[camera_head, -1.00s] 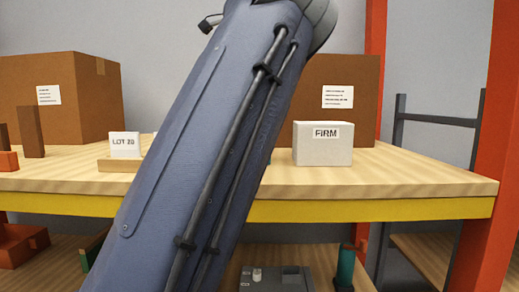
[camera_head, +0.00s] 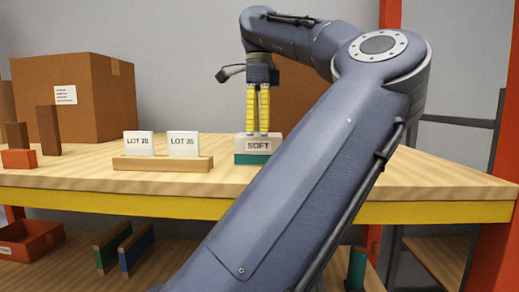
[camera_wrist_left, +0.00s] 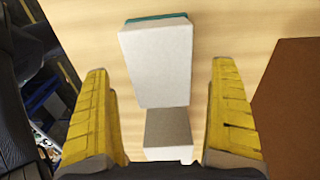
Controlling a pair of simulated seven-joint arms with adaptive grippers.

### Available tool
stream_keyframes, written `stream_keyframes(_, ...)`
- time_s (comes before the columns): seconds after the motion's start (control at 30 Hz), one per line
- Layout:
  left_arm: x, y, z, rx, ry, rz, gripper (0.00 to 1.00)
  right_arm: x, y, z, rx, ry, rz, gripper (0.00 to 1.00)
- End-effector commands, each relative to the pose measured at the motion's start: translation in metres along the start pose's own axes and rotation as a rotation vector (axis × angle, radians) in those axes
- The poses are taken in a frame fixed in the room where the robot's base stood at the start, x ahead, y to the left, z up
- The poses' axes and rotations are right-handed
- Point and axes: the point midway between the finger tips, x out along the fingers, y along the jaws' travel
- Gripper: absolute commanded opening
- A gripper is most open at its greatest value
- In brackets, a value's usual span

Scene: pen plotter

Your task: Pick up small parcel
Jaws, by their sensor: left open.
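A small parcel (camera_head: 258,147) labelled SOFT, pale with a teal lower part, stands on the wooden shelf. My left gripper (camera_head: 258,133) points down at it, its yellow fingers ending by the parcel's top edge. In the left wrist view a pale box with a teal far edge (camera_wrist_left: 158,65) lies between and beyond the open fingers (camera_wrist_left: 160,72). Nothing is clamped. Whether a finger touches the parcel is unclear. A smaller grey block (camera_wrist_left: 168,130) shows below it in that view, and I cannot tell what it is. My right gripper is not in view.
Two white LOT cards stand in a wooden holder (camera_head: 162,164) left of the parcel. A large cardboard box (camera_head: 85,97) is at the back left. Another brown box (camera_wrist_left: 290,110) is close on the right in the wrist view.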

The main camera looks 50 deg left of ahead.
Motion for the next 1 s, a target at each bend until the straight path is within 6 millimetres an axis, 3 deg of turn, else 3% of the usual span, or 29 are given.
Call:
stream_keyframes(0.27, 0.013, 0.000, 0.000, -0.001, -0.001, 0.001, 0.93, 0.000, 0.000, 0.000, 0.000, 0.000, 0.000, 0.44)
stream_keyframes(0.6, 0.051, 0.000, -0.001, -0.002, -0.002, 0.001, 0.93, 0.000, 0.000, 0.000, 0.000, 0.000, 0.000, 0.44)
stream_keyframes(1.0, 0.058, 0.000, 0.000, 0.000, -0.001, -0.001, 0.93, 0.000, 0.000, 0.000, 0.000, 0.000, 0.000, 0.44)
